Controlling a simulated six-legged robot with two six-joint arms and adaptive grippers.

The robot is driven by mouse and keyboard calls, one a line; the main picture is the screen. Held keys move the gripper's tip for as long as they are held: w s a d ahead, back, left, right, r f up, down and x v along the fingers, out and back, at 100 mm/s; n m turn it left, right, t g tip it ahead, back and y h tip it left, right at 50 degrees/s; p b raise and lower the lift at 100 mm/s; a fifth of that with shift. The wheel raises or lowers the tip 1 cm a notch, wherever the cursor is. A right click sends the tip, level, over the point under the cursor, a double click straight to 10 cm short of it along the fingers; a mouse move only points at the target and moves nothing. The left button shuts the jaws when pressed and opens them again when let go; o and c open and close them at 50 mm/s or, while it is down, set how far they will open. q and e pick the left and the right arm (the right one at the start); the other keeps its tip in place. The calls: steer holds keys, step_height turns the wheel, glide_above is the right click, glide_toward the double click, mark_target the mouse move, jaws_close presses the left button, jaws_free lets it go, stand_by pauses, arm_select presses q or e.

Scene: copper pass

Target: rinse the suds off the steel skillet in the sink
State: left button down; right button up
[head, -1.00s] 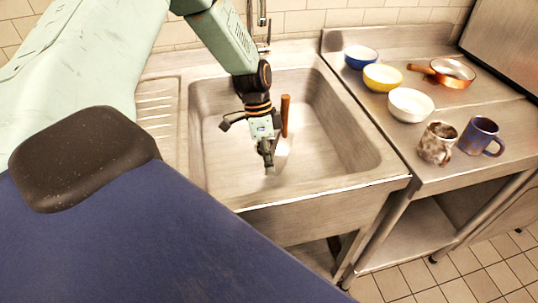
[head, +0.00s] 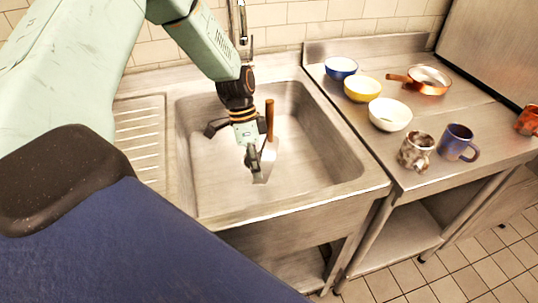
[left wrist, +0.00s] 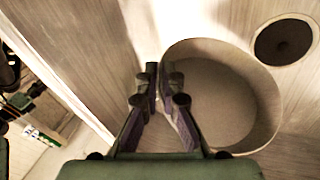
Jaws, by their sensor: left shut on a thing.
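The sink (head: 320,186) is a deep steel basin. My left gripper (head: 254,165) is low inside it. In the left wrist view its fingers (left wrist: 160,100) are shut on the near left rim of a round, shallow pan, the skillet (left wrist: 225,105). In the head view a brown handle (head: 269,120) stands nearly upright beside the gripper, with a pale steel part (head: 268,155) below it, partly hidden by the gripper. The pan's interior looks plain grey-brown; I cannot make out suds. My right gripper is not in view.
A tap (head: 241,25) rises behind the sink. A dark round drain (left wrist: 283,41) lies beside the pan. On the right counter are blue (head: 341,68), yellow (head: 362,89) and white (head: 390,115) bowls, a copper pan (head: 432,81) and mugs (head: 456,141). A ribbed drainboard (head: 139,135) is left.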

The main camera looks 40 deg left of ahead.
arm_select(q)
step_height(320, 180, up, 18)
steer(key=p, duration=1.5)
steer(key=shift+r, duration=0.15)
stand_by(0.9)
stand_by(2.0)
step_height(320, 180, up, 4)
steer(key=p, duration=0.2)
steer(key=shift+p, duration=0.35)
steer(key=shift+s, duration=0.15)
stand_by(0.7)
